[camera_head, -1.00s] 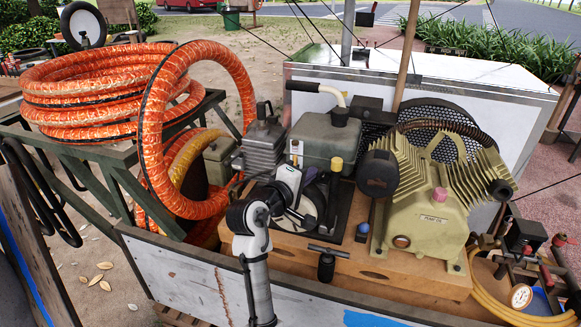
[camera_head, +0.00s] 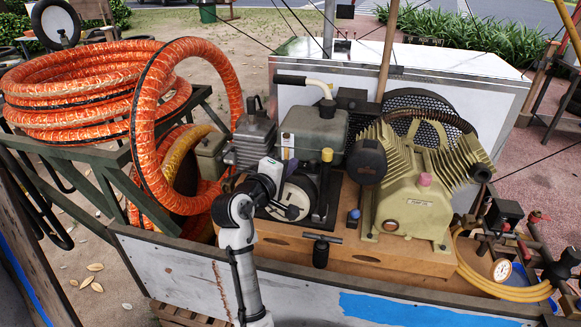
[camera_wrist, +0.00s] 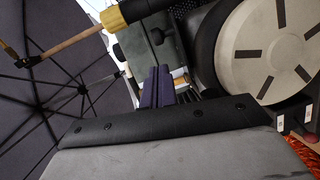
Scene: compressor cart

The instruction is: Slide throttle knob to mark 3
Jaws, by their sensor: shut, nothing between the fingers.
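The small engine with its grey-green tank (camera_head: 315,135) and pale slotted disc (camera_head: 298,195) stands on the wooden cart bed. I cannot pick out the throttle knob or its numbered marks with certainty. Two small white tags (camera_wrist: 280,122) sit below the disc in the wrist view, too small to read. My gripper (camera_head: 268,166) is in front of the engine, left of the disc, its fingertips unclear in the head view. In the wrist view my dark fingers (camera_wrist: 157,86) are together and empty, over the engine's dark green part (camera_wrist: 150,45).
A black T-handle (camera_head: 321,248) stands at the cart's front board. The compressor (camera_head: 415,205) is to the right, with a gauge (camera_head: 501,270) and yellow hose beyond. Orange hose coils (camera_head: 85,85) fill the left. A wooden pole (camera_head: 387,50) rises behind.

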